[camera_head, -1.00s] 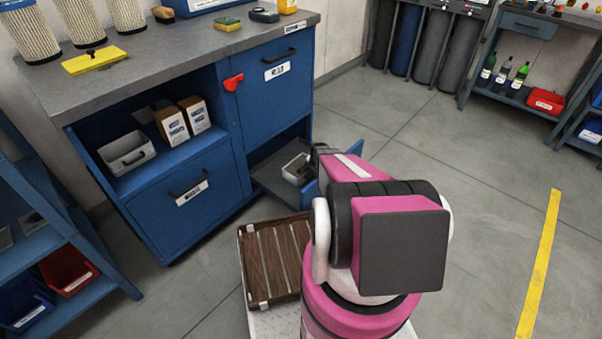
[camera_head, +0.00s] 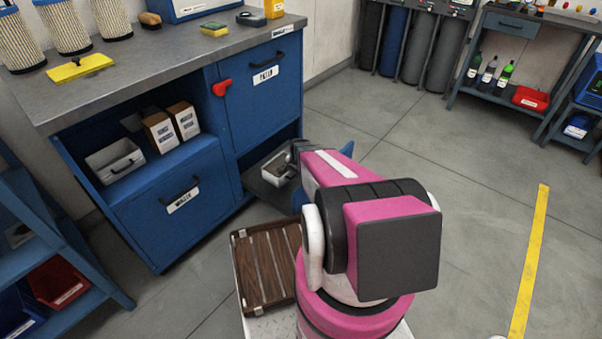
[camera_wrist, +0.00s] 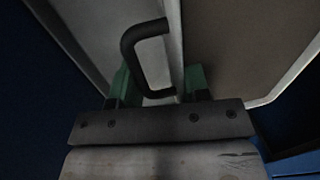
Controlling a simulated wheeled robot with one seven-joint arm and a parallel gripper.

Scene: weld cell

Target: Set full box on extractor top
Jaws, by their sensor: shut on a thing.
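A grey-white open box (camera_head: 281,166) sits in the low compartment at the right of the blue cabinet, partly hidden by my arm. My gripper (camera_wrist: 158,86) is shut on this box. In the wrist view, the box wall (camera_wrist: 174,40) runs between the green finger pads, with a dark handle (camera_wrist: 130,50) beside it. In the head view, my gripper (camera_head: 294,152) is at the box's right side and mostly covered by my arm. I cannot tell what the box holds. I cannot tell for sure which thing is the extractor.
The blue cabinet's worktop (camera_head: 165,62) carries filters (camera_head: 67,27), a yellow brush (camera_head: 80,68) and a blue case. A similar empty-looking box (camera_head: 115,160) stands on its shelf beside small cartons (camera_head: 172,123). A slatted wooden tray (camera_head: 266,265) is beside my arm.

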